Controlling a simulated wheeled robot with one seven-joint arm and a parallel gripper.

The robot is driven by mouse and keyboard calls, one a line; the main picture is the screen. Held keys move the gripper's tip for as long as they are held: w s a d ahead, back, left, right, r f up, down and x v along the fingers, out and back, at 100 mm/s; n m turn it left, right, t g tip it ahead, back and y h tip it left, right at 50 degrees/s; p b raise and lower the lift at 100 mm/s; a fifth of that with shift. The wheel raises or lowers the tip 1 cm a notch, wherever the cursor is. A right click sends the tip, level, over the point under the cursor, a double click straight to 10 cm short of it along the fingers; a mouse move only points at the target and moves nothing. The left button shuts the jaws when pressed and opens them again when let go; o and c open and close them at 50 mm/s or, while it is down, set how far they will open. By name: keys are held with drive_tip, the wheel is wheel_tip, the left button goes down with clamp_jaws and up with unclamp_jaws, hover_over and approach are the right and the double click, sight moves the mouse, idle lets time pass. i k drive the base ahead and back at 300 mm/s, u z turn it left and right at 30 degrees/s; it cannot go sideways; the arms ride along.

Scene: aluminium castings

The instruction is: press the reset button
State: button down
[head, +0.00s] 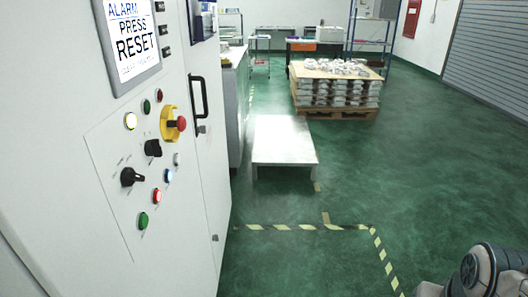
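A white control cabinet stands at the left, with a button panel (110,150) on its face. Its screen (133,40) reads "ALARM PRESS RESET". The panel bears a lit blue button (167,175), a lit pale-yellow button (130,121), a red one (157,196) that looks lit, green ones (143,220), and a red mushroom button (180,124) on a yellow base. The small labels are too blurred to read, so I cannot tell which button is reset. My gripper is out of view; only a grey part of my arm shows at bottom right, well away from the panel.
Black rotary knobs (130,177) stick out among the buttons, and a black door handle (199,97) is right of them. A low grey platform (284,140) and a loaded pallet (333,113) stand beyond. Green floor with striped tape (300,227) is clear in front.

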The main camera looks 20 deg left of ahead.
sight(168, 173)
drive_tip(key=z, duration=1)
drive_tip(key=k, duration=0.65)
drive_tip(key=u, duration=1.75)
drive_tip(key=i, duration=0.5)
drive_tip(key=u, duration=0.05)
